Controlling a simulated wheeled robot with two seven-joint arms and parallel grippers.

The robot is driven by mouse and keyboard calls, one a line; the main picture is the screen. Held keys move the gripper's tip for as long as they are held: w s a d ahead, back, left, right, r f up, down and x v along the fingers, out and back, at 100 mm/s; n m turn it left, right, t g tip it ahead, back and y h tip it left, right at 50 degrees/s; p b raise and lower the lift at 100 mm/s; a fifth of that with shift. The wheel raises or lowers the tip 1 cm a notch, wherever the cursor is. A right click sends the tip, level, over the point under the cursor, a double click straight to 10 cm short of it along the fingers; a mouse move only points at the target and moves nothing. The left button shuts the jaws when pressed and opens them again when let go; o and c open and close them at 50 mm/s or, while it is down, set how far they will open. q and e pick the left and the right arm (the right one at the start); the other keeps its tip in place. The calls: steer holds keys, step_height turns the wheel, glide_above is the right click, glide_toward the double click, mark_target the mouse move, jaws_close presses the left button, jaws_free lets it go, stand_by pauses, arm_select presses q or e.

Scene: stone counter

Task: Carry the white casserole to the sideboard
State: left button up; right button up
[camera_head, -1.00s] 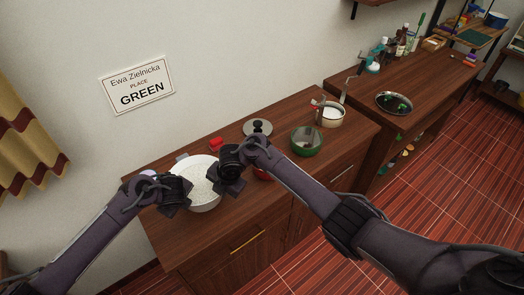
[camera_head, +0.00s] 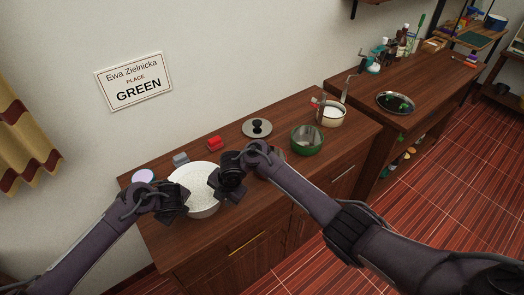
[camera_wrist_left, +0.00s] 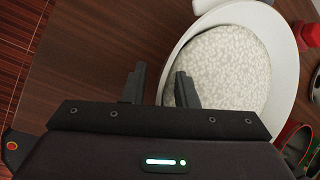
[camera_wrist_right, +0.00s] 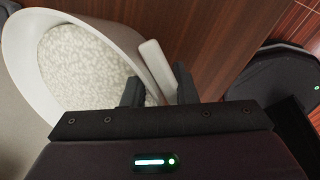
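The white casserole (camera_head: 206,209) is at the near left of the long wooden cabinet, with a pale speckled filling inside. My left gripper (camera_wrist_left: 160,85) is at its left side. Its fingers straddle the casserole wall, one inside the rim and one outside. Whether the casserole's bottom touches the cabinet top is hidden.
On the same cabinet top (camera_head: 275,183) stand a red item (camera_head: 215,143), a grey item (camera_head: 180,159), a lid (camera_head: 257,128), a green pot (camera_head: 307,139) and a cream pot (camera_head: 332,116). A second wooden piece (camera_head: 430,82) at right bears a dark pan (camera_head: 395,103) and bottles.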

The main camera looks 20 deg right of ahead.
arm_select(q)
steer(key=shift+d, duration=0.15)
arm_select(e)
steer(key=shift+a, duration=0.2)
arm_select(q)
steer(key=shift+d+r, duration=0.1)
steer(key=shift+r, duration=0.1)
arm_select(e)
steer(key=shift+r, duration=0.55)
arm_select(q)
steer(key=v, duration=1.1)
steer(key=shift+s+r, duration=0.15)
steer(key=shift+r, duration=0.1)
arm_select(e)
steer(key=v, duration=0.6)
steer(key=shift+r, duration=0.2)
steer(key=shift+s+d, duration=0.15)
steer(key=shift+d, duration=0.05)
